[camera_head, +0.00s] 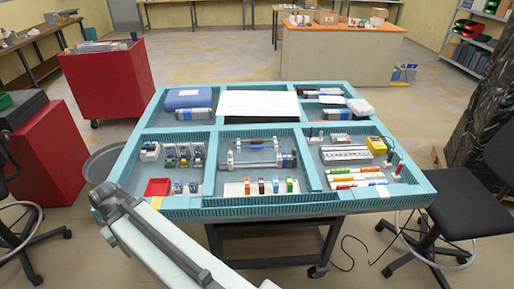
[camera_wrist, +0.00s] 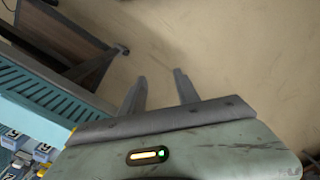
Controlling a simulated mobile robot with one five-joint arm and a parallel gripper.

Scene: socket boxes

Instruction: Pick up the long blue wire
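I cannot make out a long blue wire for certain in either view. In the head view, a thin dark cable (camera_head: 384,141) curves beside the yellow block in the right compartment; its colour is too small to tell. My gripper (camera_wrist: 158,84) is open and empty in the wrist view, with bare floor showing between and beyond its fingers. It is off the edge of the teal divided tray (camera_wrist: 45,95). In the head view my arm reaches up from the bottom to the front left corner of the same tray (camera_head: 270,211).
The tray's compartments hold terminal blocks (camera_head: 183,156), a red box (camera_head: 158,187), coloured markers (camera_head: 355,176) and a white sheet (camera_head: 258,104). A red cabinet (camera_head: 112,84) stands behind left, a grey bin (camera_head: 101,163) at left, a black chair (camera_head: 460,205) at right.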

